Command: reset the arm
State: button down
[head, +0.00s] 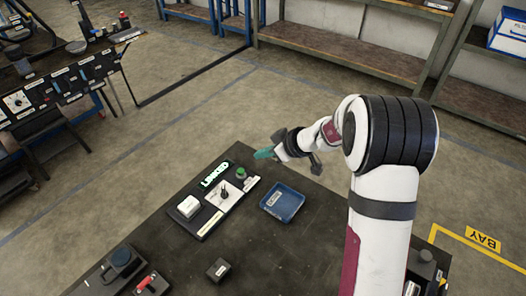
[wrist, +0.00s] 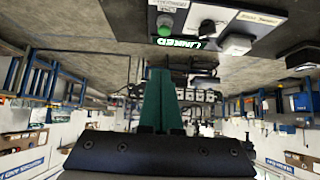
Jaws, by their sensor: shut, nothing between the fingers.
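My arm reaches over the dark table (head: 180,270) from the right in the head view. My gripper (head: 261,154) has teal fingers and hangs in the air beyond the blue tray and to the right of the lit LINKED sign (head: 215,175). In the wrist view my gripper (wrist: 160,72) shows its green fingers together, with nothing between them. The control panel (head: 210,222) has a green button (head: 241,173), a dark knob on a white plate (head: 224,195) and a white block (head: 189,206). The panel also shows at the top of the wrist view (wrist: 285,22).
A blue tray (head: 283,202) with a label sits right of the panel. A small dark box (head: 218,269) and a red-handled device (head: 152,284) stand nearer the front. A separate console (head: 60,95) stands at left, shelves (head: 345,50) at the back. Open floor lies between.

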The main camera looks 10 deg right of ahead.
jog(key=s+a+r+m+g, duration=0.2)
jog(key=s+r, duration=0.1)
jog(key=s, duration=0.4)
jog(key=s+a+r+m+g, duration=0.1)
jog(key=s+a+r+m, duration=0.15)
jog(key=s, duration=0.55)
jog(key=s+a+r+m+g, duration=0.2)
jog(key=s+r, duration=0.1)
jog(key=s, duration=0.4)
jog(key=s+d+m+g+h, duration=0.1)
jog(key=s+m, duration=0.3)
jog(key=s, duration=0.4)
jog(key=s+d+f+m+h, duration=0.1)
jog(key=s+d+m+h, duration=0.2)
jog(key=s, duration=0.5)
jog(key=shift+d+f+m+g+h, duration=0.15)
jog(key=shift+d+m+g+h, duration=0.15)
jog(key=shift+d+m+g, duration=0.2)
